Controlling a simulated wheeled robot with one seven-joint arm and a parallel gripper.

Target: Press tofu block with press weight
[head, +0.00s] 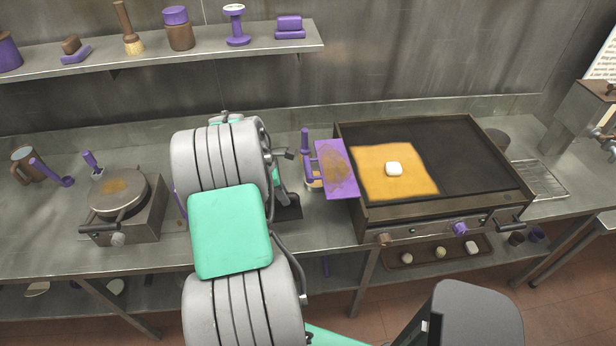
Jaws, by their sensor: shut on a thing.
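The press weight (337,170) appears to be the flat purple plate with brown stains and a purple handle. It is at the griddle's left edge, left of the tofu and apart from it. My gripper (312,181) is at the handle side of the plate and is shut on the press weight. My grey and green arm hides much of the gripper, so the exact grip is unclear.
A round hotplate (117,192) stands on the counter at left, with a mug (27,164) beyond it. A wall shelf (220,52) holds several purple and brown items. The griddle's right part is clear. A tray (440,252) with small pieces sits below the griddle.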

